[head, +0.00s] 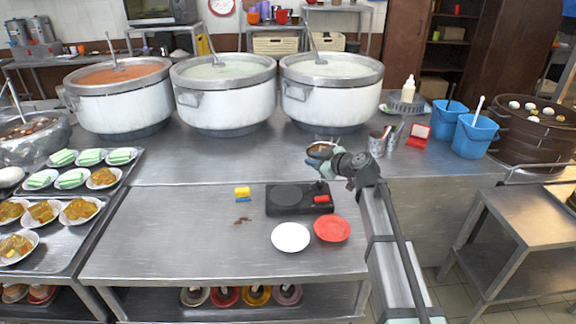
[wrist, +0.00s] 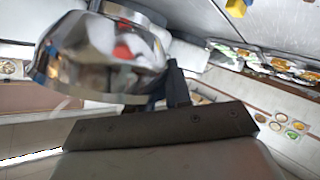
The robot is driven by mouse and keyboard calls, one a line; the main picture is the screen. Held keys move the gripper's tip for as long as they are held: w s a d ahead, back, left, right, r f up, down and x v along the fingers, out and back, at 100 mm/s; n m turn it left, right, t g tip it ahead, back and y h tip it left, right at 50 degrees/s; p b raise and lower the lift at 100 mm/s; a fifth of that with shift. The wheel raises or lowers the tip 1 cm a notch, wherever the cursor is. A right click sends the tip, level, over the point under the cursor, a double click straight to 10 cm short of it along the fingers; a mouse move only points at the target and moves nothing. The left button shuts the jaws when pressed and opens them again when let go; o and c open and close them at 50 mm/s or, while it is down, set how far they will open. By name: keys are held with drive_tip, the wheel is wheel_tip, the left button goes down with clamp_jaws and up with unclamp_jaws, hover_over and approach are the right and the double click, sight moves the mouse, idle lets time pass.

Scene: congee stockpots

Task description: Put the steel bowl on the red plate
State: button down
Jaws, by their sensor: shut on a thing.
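The steel bowl (head: 319,147) is held by my gripper (head: 324,158) above the steel counter, in front of the right-hand stockpot in the head view. It looks small there, with something brownish at its top. In the wrist view the shiny bowl (wrist: 95,62) fills the upper left, tilted in the picture, and a dark finger (wrist: 177,88) is at its side. My gripper is shut on the bowl. The red plate (head: 332,229) lies bare on the front table, right of a white plate (head: 290,237); the bowl is farther back than both.
A black burner (head: 287,200) with a red item on its right end stands behind the plates. A yellow and blue sponge (head: 243,194) lies to its left. Three large stockpots (head: 222,105) line the back. Metal cups (head: 377,145) and blue buckets (head: 474,135) stand to the right.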

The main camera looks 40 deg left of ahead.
drive_tip(key=shift+m+t, duration=0.4)
drive_tip(key=shift+t, duration=0.1)
drive_tip(key=w+d, duration=0.1)
drive_tip(key=d, duration=0.2)
drive_tip(key=w+d+r, duration=0.1)
drive_tip(key=d, duration=0.1)
drive_tip(key=shift+w+d, duration=0.2)
drive_tip(key=shift+w, duration=0.1)
drive_tip(key=d, duration=0.5)
drive_tip(key=n+g, duration=0.6)
drive_tip(key=g, duration=0.1)
hover_over(329, 240)
drive_tip(key=shift+h, duration=0.4)
drive_tip(key=shift+w+a+f, duration=0.1)
drive_tip(key=shift+f, duration=3.6)
drive_tip(key=shift+w+a+f, duration=0.1)
drive_tip(key=shift+f, duration=3.6)
drive_tip(key=shift+f, duration=0.4)
drive_tip(key=c, duration=1)
unclamp_jaws()
drive_tip(key=shift+c, duration=1.3)
drive_tip(key=shift+d+r, duration=0.1)
drive_tip(key=shift+d, duration=0.2)
